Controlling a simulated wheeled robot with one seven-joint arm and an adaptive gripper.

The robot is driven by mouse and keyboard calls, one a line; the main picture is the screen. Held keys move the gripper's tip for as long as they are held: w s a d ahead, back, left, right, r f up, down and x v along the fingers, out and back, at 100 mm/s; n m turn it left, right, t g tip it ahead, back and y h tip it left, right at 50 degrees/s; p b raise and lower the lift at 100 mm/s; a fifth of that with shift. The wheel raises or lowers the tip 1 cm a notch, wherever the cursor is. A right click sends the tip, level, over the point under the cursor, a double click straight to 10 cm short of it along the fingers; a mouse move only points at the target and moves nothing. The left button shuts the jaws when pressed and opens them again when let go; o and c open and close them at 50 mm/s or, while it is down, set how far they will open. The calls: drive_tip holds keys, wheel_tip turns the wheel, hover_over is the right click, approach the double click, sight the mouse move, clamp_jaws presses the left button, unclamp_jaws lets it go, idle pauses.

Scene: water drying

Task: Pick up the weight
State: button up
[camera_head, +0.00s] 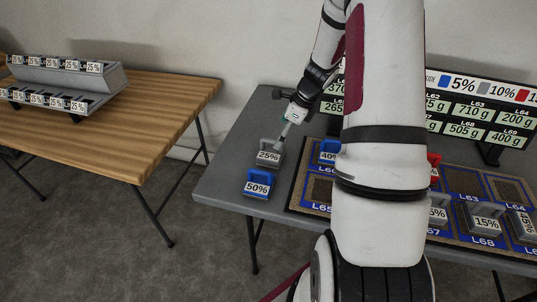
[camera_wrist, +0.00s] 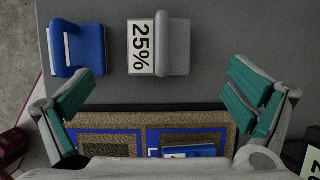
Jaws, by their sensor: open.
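A grey weight labelled 25% (camera_head: 268,157) stands on the grey table, beside a blue weight labelled 50% (camera_head: 257,187). My gripper (camera_head: 283,136) is just above and behind the grey weight in the head view. In the wrist view, my gripper (camera_wrist: 162,93) is open, its green-padded fingers wide apart with nothing between the tips. The grey 25% weight (camera_wrist: 175,47) is ahead of the gap between them, and the blue weight (camera_wrist: 85,48) is to its left. I cannot tell how high the fingers are above the table.
A board (camera_head: 297,186) with marked slots holds several more weights, including a blue 40% (camera_head: 328,152) and a grey 15% (camera_head: 486,222). My arm hides part of it. A display (camera_head: 475,108) stands behind. A wooden table (camera_head: 150,100) at left bears a stepped rack (camera_head: 70,75).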

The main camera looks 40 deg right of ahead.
sight(272, 151)
drive_tip(key=x, duration=0.4)
drive_tip(key=shift+f, duration=0.15)
drive_tip(key=shift+s+x, duration=0.2)
drive_tip(key=shift+x, duration=2.45)
drive_tip(key=shift+d, duration=0.15)
drive_tip(key=shift+c, duration=0.5)
drive_tip(key=c, duration=1.5)
